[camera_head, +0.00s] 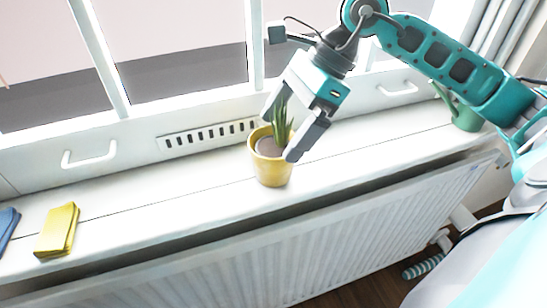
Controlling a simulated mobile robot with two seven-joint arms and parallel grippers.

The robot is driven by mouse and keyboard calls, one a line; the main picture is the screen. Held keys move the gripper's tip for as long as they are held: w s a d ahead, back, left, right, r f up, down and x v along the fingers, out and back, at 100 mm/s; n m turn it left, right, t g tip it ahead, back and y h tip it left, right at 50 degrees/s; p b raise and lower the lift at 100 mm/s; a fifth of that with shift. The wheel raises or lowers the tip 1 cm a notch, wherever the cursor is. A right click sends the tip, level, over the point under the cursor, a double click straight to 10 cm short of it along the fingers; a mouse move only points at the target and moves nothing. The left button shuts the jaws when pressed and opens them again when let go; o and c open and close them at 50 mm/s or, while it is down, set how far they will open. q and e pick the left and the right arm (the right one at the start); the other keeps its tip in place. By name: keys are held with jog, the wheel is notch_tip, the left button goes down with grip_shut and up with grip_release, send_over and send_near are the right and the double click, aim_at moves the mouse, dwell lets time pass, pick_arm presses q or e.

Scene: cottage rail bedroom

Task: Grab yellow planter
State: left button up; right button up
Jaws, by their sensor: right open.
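The yellow planter (271,172) stands upright on the white windowsill, near the middle of the head view. A spiky green plant (281,125) grows from the soil in it. My right gripper (279,137) reaches down from above with its jaws open. One finger is at the far left side of the plant and the other is at the planter's right rim. The fingers are around the plant near rim height; I cannot tell whether they touch the pot. My left gripper is not in view.
The windowsill (150,210) runs above a white radiator (250,250). A yellow folded cloth or pad (57,230) and a blue one (7,229) lie at the left. A green watering can (466,116) stands at the right. Window handles (89,159) project behind the sill.

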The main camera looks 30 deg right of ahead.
jog(key=shift+x, duration=1.15)
jog(key=shift+r, duration=0.1)
jog(key=c, duration=1.2)
